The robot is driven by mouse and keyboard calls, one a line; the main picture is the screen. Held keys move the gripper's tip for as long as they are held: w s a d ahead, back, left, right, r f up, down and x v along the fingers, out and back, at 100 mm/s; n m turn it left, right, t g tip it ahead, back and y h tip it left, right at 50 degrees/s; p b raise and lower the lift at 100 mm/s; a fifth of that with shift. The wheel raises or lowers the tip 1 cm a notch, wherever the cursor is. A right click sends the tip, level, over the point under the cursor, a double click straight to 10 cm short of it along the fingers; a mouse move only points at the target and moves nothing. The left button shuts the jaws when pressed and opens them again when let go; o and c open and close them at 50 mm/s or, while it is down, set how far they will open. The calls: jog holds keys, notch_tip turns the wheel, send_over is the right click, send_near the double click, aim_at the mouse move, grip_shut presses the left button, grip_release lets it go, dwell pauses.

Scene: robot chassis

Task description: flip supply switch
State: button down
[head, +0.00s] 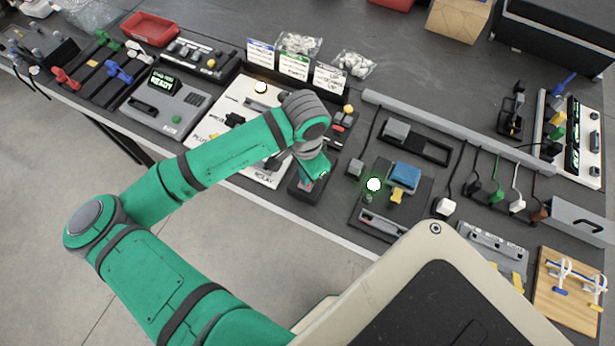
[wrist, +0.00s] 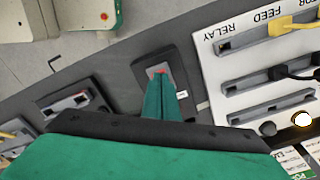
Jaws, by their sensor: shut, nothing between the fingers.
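A small dark switch box (head: 300,194) sits near the front edge of the bench, just right of the white panel. It also shows in the wrist view (wrist: 143,66), with a small red part (wrist: 160,71) at its top face and a small white label. My gripper (head: 309,180) is over this box, pointing down. In the wrist view its green fingers (wrist: 162,78) are shut together and empty, with the tips at the red part. They hide most of the box's top. I cannot tell whether they touch the switch or which way it is set.
The white panel (wrist: 222,66), with RELAY and FEED labels, sockets, cables and a lit lamp (wrist: 302,119), lies close beside the box. A dark board (head: 420,198) with a glowing green-white lamp (head: 373,184) and a blue block (head: 405,173) is to the right.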

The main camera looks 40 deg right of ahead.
jog(key=shift+f, duration=0.2)
jog(key=shift+w+r, duration=0.1)
jog(key=shift+r, duration=0.1)
jog(key=shift+d+r, duration=0.1)
jog(key=shift+r, duration=3.25)
